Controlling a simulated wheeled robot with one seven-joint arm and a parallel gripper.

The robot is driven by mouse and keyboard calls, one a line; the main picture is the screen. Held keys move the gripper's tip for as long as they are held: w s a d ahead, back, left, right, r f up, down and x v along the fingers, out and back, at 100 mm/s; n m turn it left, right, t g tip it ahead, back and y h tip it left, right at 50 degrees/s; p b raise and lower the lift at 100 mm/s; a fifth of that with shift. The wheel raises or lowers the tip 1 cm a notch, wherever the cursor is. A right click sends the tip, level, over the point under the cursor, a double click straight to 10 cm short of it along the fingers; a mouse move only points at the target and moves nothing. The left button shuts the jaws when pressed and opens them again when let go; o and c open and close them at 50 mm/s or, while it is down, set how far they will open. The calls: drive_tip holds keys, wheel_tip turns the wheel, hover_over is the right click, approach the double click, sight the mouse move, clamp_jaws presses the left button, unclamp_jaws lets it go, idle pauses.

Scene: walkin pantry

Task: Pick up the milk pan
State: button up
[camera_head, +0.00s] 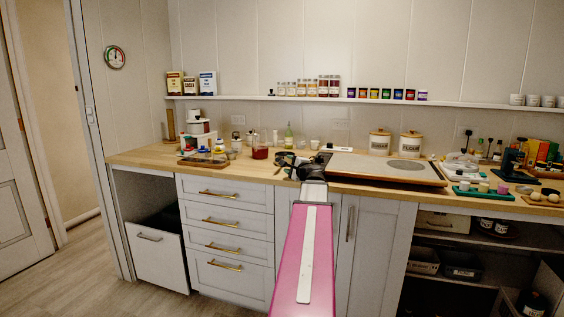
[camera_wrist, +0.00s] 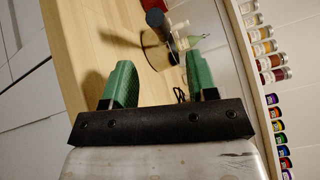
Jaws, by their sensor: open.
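My gripper (camera_head: 301,167) is over the wooden counter, near the middle of the head view. In the wrist view its two green fingers (camera_wrist: 160,62) are spread apart with nothing between them. What looks like the milk pan (camera_wrist: 157,52) stands on the counter beyond the fingertips in the wrist view, with a thick dark handle (camera_wrist: 157,19) pointing up in the picture. It is apart from the fingers. In the head view a dark rounded shape (camera_head: 284,158) just left of my gripper is probably the pan, partly hidden by the gripper.
The wooden counter (camera_head: 140,157) holds jars and a bottle left of my gripper. A large pale board (camera_head: 365,168) lies to the right, with two canisters (camera_head: 395,144) behind it. A wall shelf (camera_head: 240,98) carries small jars above. Drawers and cupboards are below.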

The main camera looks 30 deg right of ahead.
sight(279, 159)
drive_tip(key=w, duration=0.9)
drive_tip(key=shift+w, duration=0.25)
clamp_jaws()
